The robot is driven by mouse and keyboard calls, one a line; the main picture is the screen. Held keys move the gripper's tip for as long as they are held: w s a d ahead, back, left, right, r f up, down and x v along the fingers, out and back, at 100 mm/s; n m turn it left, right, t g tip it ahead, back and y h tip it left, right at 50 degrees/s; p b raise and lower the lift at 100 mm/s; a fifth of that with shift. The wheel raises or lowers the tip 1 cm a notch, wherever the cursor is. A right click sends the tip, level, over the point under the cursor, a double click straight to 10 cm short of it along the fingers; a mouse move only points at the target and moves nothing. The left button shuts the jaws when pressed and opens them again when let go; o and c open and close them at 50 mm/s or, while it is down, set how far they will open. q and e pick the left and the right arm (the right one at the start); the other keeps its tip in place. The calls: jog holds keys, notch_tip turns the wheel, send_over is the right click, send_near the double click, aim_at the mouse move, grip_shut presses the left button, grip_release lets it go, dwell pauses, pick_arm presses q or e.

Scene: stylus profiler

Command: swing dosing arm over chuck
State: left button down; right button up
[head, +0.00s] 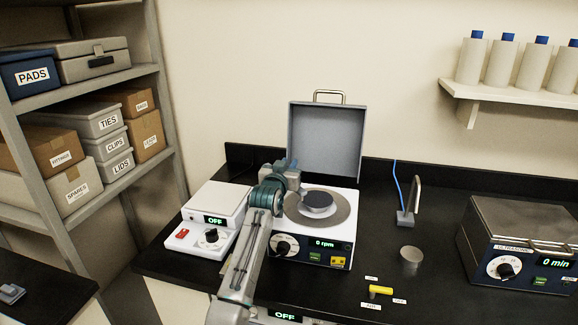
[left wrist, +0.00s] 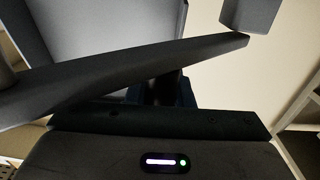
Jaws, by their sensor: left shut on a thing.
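The spin coater (head: 312,257) stands on the black bench with its grey lid (head: 325,140) open; its display reads 0 rpm. Its round chuck, with a dark disc (head: 318,199) on it, sits in the middle of the bowl. My left gripper (head: 289,168) is at the back left of the bowl, shut; the dosing arm there is mostly hidden behind it in the head view. In the left wrist view a long dark grey bar (left wrist: 130,72), seemingly the dosing arm, crosses in front of the gripper. My right gripper is not in view.
A hotplate (head: 217,203) reading OFF stands left of the coater. To the right are a metal cup (head: 411,256), a yellow-handled valve (head: 381,290), a tap (head: 411,203) and an ultrasonic bath (head: 522,240). Shelves with boxes stand at the left.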

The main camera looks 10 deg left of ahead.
pick_arm(q)
jog(key=shift+a+r, duration=0.1)
jog(key=shift+a, duration=0.05)
dwell(0.5)
jog(key=c, duration=1.6)
grip_release()
jog(key=o, duration=0.3)
jog(key=shift+a, duration=0.15)
jog(key=shift+o, duration=0.2)
jog(key=shift+a, duration=0.15)
jog(key=s+b, duration=0.3)
jog(key=s, duration=0.7)
jog(key=shift+s+a, duration=0.15)
jog(key=shift+s, duration=0.25)
